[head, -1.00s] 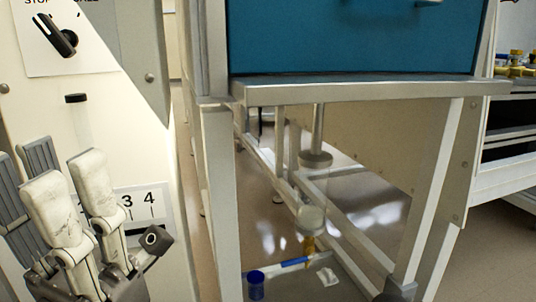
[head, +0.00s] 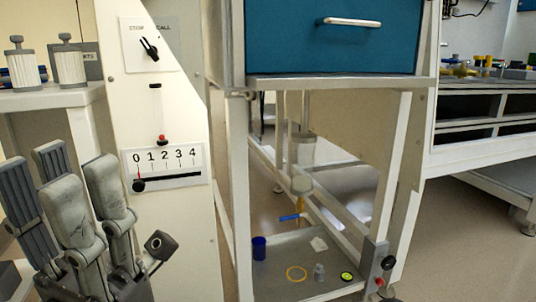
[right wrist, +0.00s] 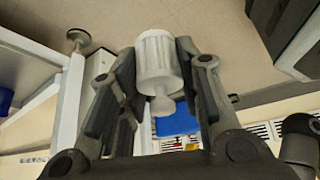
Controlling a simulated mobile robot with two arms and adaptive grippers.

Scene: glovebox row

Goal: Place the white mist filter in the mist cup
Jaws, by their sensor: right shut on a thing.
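A white ribbed cylinder with a pale knob, the white mist filter (right wrist: 158,62), sits between the fingers of my right gripper (right wrist: 160,75) in the right wrist view. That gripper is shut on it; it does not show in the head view. In the head view a grey cylindrical housing (head: 303,148) hangs on a pipe under the blue cabinet. Below it is a translucent cup (head: 302,185) with a brass end and a blue lever. I cannot tell which is the mist cup. My left gripper (head: 68,190) is open and empty at the lower left, before the pale panel.
Two white ribbed canisters with grey tops (head: 68,62) stand on a shelf at the left. A low tray (head: 275,262) under the cabinet holds a blue cup (head: 259,247), a yellow ring (head: 296,273) and small parts. Frame legs (head: 236,195) flank the space under the cabinet.

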